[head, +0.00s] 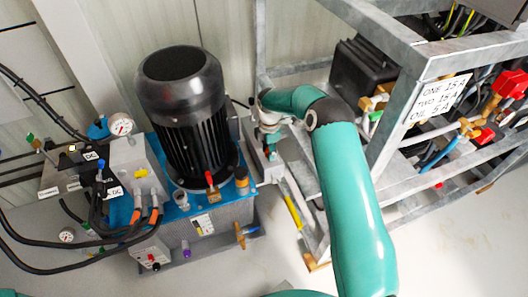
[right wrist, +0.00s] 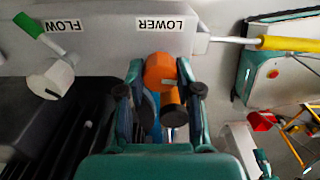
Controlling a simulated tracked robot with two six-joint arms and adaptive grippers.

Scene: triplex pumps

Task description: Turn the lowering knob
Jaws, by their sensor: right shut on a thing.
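The lowering knob is the orange faceted knob (right wrist: 160,70) just below the upside-down LOWER label (right wrist: 166,24) in the right wrist view. My right gripper (right wrist: 160,96) has a finger on each side of it and is shut on it. In the head view my right gripper (head: 268,132) is beside the black motor, at the pump unit's right side, and the knob cannot be made out there. My left gripper is not in view.
A grey knob (right wrist: 48,84) with a green handle sits by the FLOW label (right wrist: 62,26). The black motor (head: 181,105) stands on the blue-topped tank (head: 165,170) with hoses and gauges. A metal frame (head: 385,130) with fittings stands at the right, close to my arm.

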